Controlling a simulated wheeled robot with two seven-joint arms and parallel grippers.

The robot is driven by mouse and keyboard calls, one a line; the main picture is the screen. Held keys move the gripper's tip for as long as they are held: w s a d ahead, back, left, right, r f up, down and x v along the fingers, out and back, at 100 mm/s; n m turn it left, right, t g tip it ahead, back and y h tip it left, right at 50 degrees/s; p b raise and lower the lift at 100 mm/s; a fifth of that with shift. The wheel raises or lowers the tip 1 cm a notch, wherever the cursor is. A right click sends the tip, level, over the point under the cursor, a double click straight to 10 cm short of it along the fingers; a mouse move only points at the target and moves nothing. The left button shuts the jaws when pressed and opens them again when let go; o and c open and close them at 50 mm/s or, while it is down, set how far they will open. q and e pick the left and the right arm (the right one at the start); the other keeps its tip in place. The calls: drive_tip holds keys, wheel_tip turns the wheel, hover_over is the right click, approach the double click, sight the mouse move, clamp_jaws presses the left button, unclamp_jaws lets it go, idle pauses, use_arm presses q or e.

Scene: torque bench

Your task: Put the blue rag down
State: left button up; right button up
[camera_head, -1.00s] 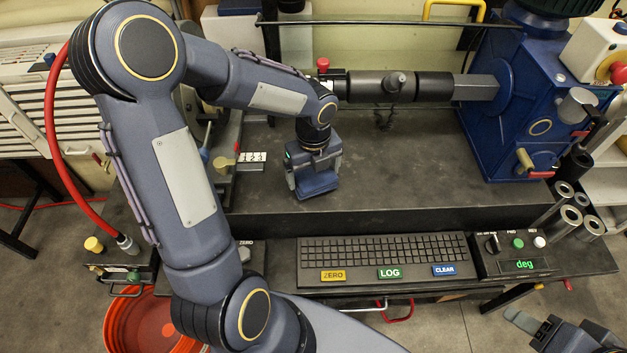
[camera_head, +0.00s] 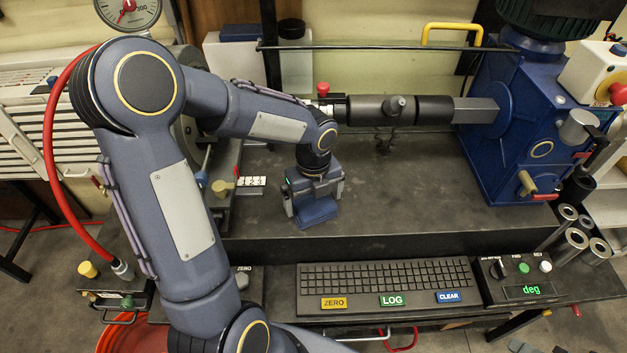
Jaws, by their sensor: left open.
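My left gripper (camera_head: 314,198) points down over the dark bench top, left of its middle. It is open. The blue rag (camera_head: 318,213), a small folded blue block, is right under and between its fingers and appears to rest on the bench top (camera_head: 410,190). The gripper body hides the rag's upper part, and I cannot tell whether a finger still touches it. Only a small grey tip, probably of my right gripper (camera_head: 520,346), shows at the bottom edge, so its jaws cannot be judged.
A dark horizontal shaft (camera_head: 430,109) runs behind the gripper to a blue machine (camera_head: 510,130) at right. A keyboard (camera_head: 390,274) lies in front on a lower ledge. A counter block with a brass knob (camera_head: 222,186) stands left. Bench top right of the rag is clear.

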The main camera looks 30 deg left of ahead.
sight(314, 205)
use_arm(q)
wheel_tip(314, 205, up, 10)
drive_tip(key=s+d+n+t+h, duration=0.2)
drive_tip(key=s+n, duration=0.6)
drive_tip(key=n, duration=0.5)
drive_tip(key=s+d+r+n+t+h, duration=0.1)
drive_tip(key=s+d+n+t, duration=0.1)
drive_tip(key=s+n, duration=0.7)
drive_tip(key=n+t, duration=0.1)
drive_tip(key=n, duration=0.4)
drive_tip(key=shift+r+t+h, duration=0.2)
drive_tip(key=shift+t+h, duration=0.1)
drive_tip(key=shift+h, duration=0.1)
